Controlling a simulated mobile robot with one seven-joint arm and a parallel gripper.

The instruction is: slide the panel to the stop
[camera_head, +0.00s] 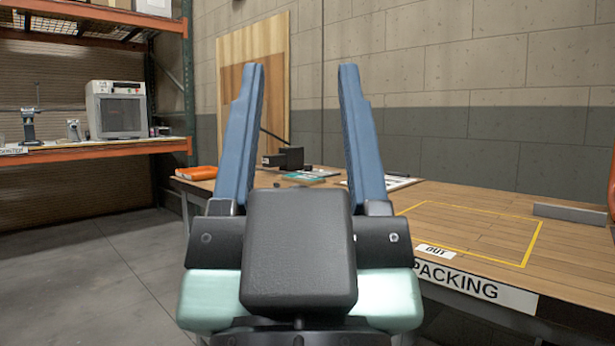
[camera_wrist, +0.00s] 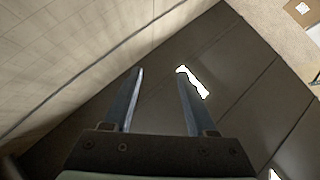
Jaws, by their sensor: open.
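My gripper (camera_head: 301,67) is raised in the middle of the head view, its two blue fingers wide apart with nothing between them. No sliding panel can be clearly made out in either view. A tall plywood board (camera_head: 272,100) stands against the wall behind the fingers, partly hidden by the left finger. A low grey bar (camera_head: 573,214) lies at the right of the wooden table; I cannot tell whether it is the stop.
The wooden packing table (camera_head: 470,205) has a yellow taped outline and an "OUT" label (camera_head: 435,251). A black device (camera_head: 290,157) and an orange item (camera_head: 196,173) are on its far part. At left, a shelf (camera_head: 95,150) holds a monitor (camera_head: 117,112). The floor at left is clear.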

